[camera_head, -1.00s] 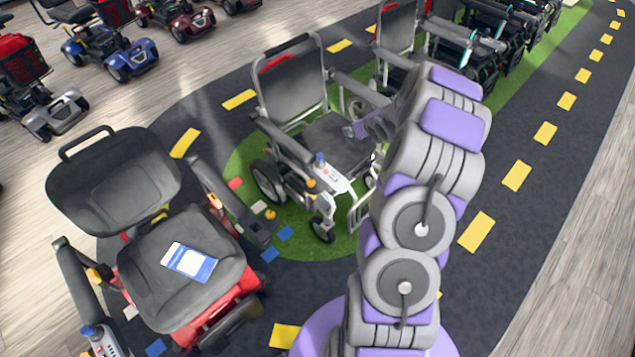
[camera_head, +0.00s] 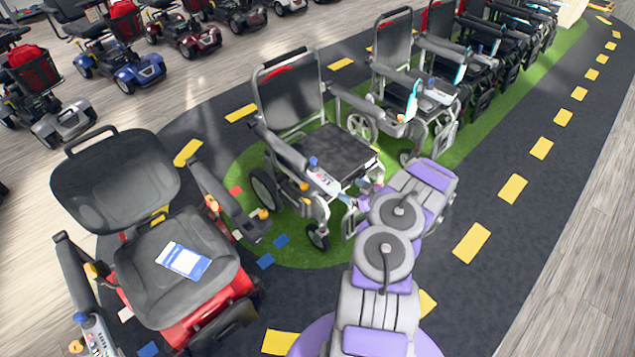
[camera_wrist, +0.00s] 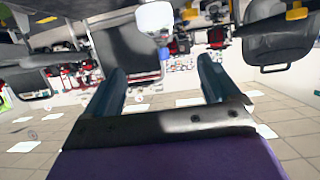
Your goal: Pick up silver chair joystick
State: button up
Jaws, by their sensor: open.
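The silver chair (camera_head: 333,150) stands on the green patch in the middle of the head view, with a dark seat and back. Its joystick (camera_head: 312,161) has a blue knob on a pale control panel (camera_head: 324,181) at the front end of an armrest. My gripper (camera_head: 350,198) is just right of and below that panel, partly hidden by my arm. In the wrist view my gripper (camera_wrist: 162,88) shows two teal fingers spread apart with nothing between them. A pale rounded object (camera_wrist: 155,17) is beyond the fingertips; I cannot tell if it is the joystick panel.
A red-based chair (camera_head: 150,230) stands at left with a blue-and-white booklet (camera_head: 185,261) on its seat and its own blue joystick (camera_head: 81,318). More wheelchairs (camera_head: 430,100) line the green strip behind. Scooters (camera_head: 120,60) stand at the upper left. The dark floor at right is clear.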

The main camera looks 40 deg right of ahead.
jog(key=b, duration=0.3)
send_near(324, 177)
jog(key=x, duration=0.4)
jog(key=shift+a+f, duration=0.1)
jog(key=shift+a, duration=0.05)
jog(key=b+x, duration=0.2)
jog(key=x, duration=0.2)
jog(key=shift+w+f, duration=0.2)
jog(key=shift+w, duration=0.05)
jog(key=shift+w+b, duration=0.3)
jog(key=c, duration=1.6)
